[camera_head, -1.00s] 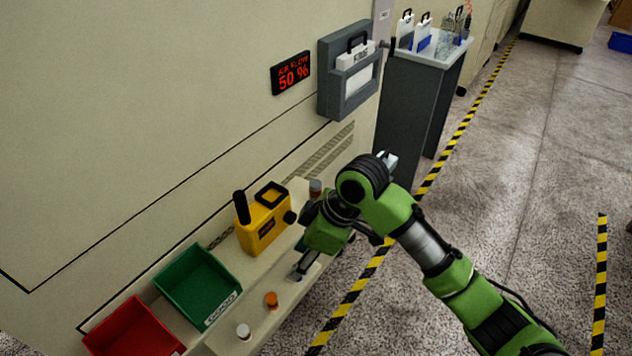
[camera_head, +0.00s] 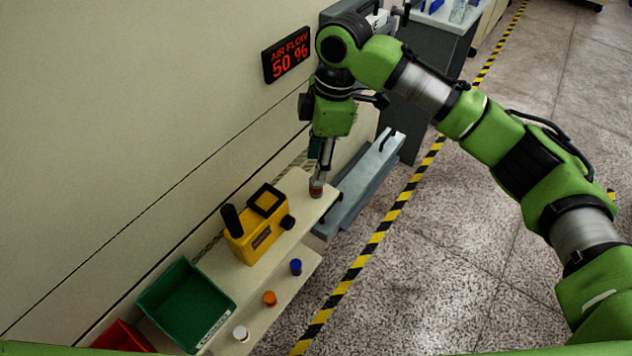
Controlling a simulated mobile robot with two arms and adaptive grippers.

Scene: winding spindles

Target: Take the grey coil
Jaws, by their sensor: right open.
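A small coil (camera_head: 316,190), greyish on top with a reddish-brown band, stands upright at the far right end of the upper shelf (camera_head: 290,232). My right gripper (camera_head: 321,172) points down directly over this coil. Its fingers are open and their tips are at or just above the coil's top; I cannot tell whether they touch it. My left gripper is not in view.
A yellow device (camera_head: 258,232) stands left of the coil. A green bin (camera_head: 187,303) and a red bin (camera_head: 122,338) are further left.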

